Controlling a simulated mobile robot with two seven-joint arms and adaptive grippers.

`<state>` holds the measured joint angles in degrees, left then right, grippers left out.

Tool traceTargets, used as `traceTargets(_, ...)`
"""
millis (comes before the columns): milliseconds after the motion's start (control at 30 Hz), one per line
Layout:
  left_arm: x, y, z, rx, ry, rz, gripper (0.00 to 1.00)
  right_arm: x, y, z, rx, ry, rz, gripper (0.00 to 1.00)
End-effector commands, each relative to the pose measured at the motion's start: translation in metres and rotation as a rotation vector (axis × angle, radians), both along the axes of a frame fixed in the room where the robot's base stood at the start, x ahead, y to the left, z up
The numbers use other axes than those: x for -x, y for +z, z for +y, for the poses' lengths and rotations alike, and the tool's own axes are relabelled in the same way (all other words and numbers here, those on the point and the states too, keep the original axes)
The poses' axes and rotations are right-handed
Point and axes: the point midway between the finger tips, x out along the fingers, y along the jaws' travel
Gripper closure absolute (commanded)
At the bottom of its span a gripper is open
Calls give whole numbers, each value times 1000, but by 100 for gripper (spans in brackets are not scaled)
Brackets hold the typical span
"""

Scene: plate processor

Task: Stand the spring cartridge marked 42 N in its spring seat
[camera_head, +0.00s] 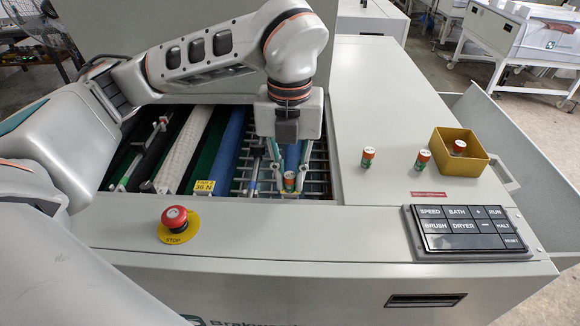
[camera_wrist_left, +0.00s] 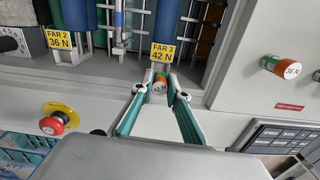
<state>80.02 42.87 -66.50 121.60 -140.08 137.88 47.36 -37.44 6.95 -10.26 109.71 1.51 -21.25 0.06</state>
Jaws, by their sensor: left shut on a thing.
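My left gripper (camera_head: 290,181) is shut on a small orange and green cartridge (camera_head: 290,184) with a white top, over the front part of the roller bay. In the left wrist view the cartridge (camera_wrist_left: 160,86) sits between the teal fingers, and its top reads 42 N. Just beyond it in that view is a yellow tag (camera_wrist_left: 162,52) reading FAR 3 42 N. The spring seat itself I cannot make out; the gripper and cartridge cover that area. My right gripper is not in view.
Two cartridges stand on the right deck (camera_head: 368,156) (camera_head: 422,160); one reads 36 N in the wrist view (camera_wrist_left: 281,67). Another stands in a yellow bin (camera_head: 474,166). A FAR 2 36 N tag (camera_head: 204,187), a red stop button (camera_head: 174,217) and a keypad (camera_head: 470,230) lie nearby.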

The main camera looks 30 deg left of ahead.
Motion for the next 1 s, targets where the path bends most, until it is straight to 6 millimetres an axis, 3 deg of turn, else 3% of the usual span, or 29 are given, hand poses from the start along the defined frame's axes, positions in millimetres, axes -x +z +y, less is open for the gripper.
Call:
traceTargets(233, 1, -20, 0, 0, -1, 1, 100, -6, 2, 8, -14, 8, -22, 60)
traceTargets(400, 0, -17, 0, 0, -1, 0, 100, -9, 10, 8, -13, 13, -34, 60)
traceTargets(1000, 0, -17, 0, 0, -1, 0, 100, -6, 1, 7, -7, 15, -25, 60)
